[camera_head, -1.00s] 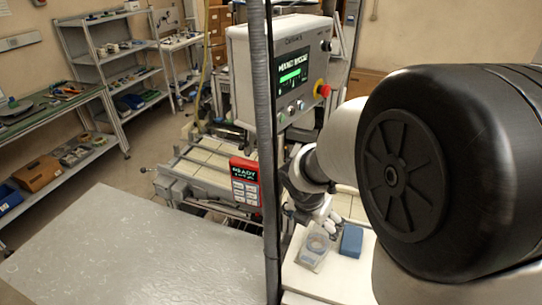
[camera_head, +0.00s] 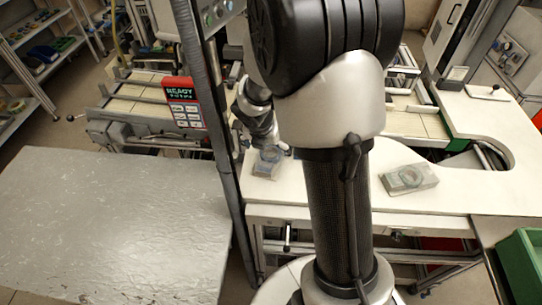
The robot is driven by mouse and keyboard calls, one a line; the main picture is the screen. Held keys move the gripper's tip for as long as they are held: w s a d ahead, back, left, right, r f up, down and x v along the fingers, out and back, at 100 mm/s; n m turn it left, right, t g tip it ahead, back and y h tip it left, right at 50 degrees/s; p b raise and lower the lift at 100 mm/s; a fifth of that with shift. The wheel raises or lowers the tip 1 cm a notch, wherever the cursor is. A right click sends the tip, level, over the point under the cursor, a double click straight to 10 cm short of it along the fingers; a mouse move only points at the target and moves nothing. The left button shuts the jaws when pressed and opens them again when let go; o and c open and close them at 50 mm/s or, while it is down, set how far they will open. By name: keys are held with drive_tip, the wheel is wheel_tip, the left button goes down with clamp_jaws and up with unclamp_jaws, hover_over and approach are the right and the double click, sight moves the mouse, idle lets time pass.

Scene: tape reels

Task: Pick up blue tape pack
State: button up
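A clear pack with a bluish tape ring (camera_head: 268,161) lies on the white table, just left of my arm. My gripper (camera_head: 262,139) is above and behind this pack, close to it, with its fingers pointing down. The fingers are small and partly hidden, so I cannot tell whether they are open or touch the pack. A second pack with a grey-green ring (camera_head: 409,179) lies on the table to the right of my arm.
The white table (camera_head: 460,190) has clear room around the right pack. A dark upright post (camera_head: 215,110) stands left of my gripper. A red READY panel (camera_head: 183,103) is beyond it. A green bin (camera_head: 522,262) is at the lower right.

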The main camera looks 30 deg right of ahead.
sight(271, 151)
drive_tip(key=b+x, duration=0.2)
drive_tip(key=x, duration=0.2)
drive_tip(key=shift+f, duration=0.25)
drive_tip(key=shift+r, duration=0.1)
drive_tip(key=c, duration=1.3)
drive_tip(key=shift+o, duration=0.2)
